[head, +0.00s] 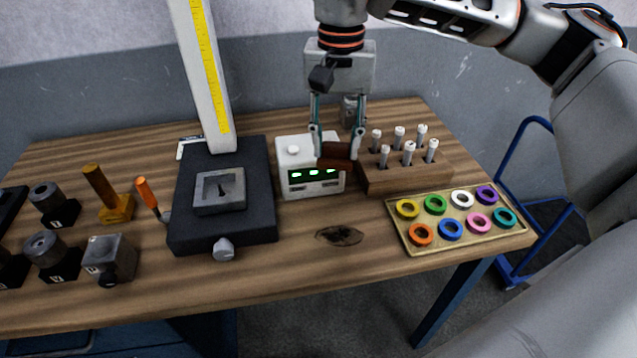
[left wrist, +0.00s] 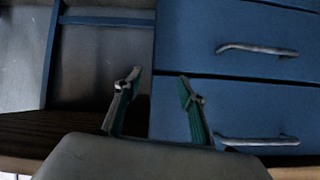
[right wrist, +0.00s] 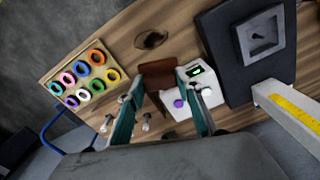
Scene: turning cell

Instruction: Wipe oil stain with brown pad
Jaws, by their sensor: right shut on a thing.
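The brown pad (head: 338,155) is held between the fingers of my right gripper (head: 338,150), above the table beside the white display box. The pad also shows in the right wrist view (right wrist: 158,75), between the fingertips of my right gripper (right wrist: 163,88). The dark oil stain (head: 340,235) lies on the bare wood near the table's front edge, in front of the white box and apart from the pad. It also shows in the right wrist view (right wrist: 150,40). My left gripper (left wrist: 158,82) is open and empty, facing blue drawers.
The white box (head: 296,165) with green digits and a wooden rack (head: 400,178) of white-topped pegs stand behind the stain. A tray of colored rings (head: 412,238) lies right of it. A black height stand (head: 190,240) is to the left. Wood around the stain is clear.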

